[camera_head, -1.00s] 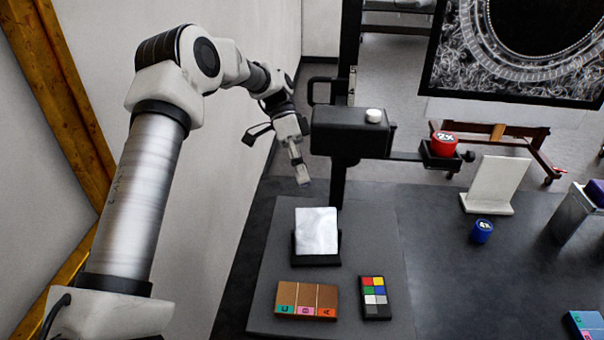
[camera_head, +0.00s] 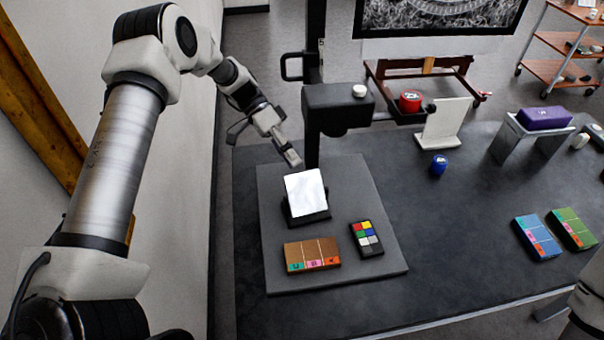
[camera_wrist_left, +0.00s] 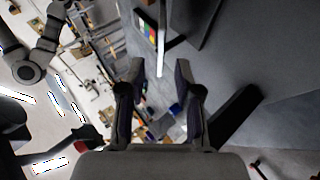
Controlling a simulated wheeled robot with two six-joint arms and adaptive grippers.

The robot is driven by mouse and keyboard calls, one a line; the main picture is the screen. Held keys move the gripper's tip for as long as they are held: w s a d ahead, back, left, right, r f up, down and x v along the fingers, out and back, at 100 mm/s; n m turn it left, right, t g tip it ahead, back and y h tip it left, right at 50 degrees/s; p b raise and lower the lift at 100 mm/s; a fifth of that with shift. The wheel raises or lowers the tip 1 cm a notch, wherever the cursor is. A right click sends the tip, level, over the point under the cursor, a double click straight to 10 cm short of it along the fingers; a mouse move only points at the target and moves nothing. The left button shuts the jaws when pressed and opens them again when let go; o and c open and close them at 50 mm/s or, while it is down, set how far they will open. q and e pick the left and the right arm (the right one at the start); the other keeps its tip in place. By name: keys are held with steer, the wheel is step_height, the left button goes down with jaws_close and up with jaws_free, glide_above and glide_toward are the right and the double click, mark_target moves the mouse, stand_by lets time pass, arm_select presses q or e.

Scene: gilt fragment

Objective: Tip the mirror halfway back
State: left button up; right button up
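The mirror (camera_head: 306,192) is a small bright white-silver square panel. It sits upright or slightly leaned in a black stand (camera_head: 309,219) on a grey board; its exact tilt is hard to judge. My left gripper (camera_head: 293,160) is just behind the mirror's top edge, pointing down toward it. In the left wrist view my left gripper (camera_wrist_left: 159,68) is open, its two fingers apart. A thin pale edge, likely the mirror (camera_wrist_left: 162,28), shows ahead between the fingertips; I cannot tell whether they touch it. My right gripper is not in view.
A brown card (camera_head: 312,255) and a colour chart (camera_head: 367,239) lie in front of the mirror. A black post with a boxy head (camera_head: 338,109) stands close behind, near my left gripper. A blue cap (camera_head: 439,165) and white stand (camera_head: 445,123) are farther right.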

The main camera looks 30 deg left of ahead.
mark_target(308, 183)
arm_select(q)
steer(key=p+x, duration=0.3)
steer(key=x, duration=0.4)
steer(key=shift+s+f, duration=0.1)
steer(key=shift+s, duration=0.1)
steer(key=shift+d+f, duration=0.2)
steer(key=shift+d, duration=0.15)
steer(key=shift+a, duration=0.1)
jaws_close()
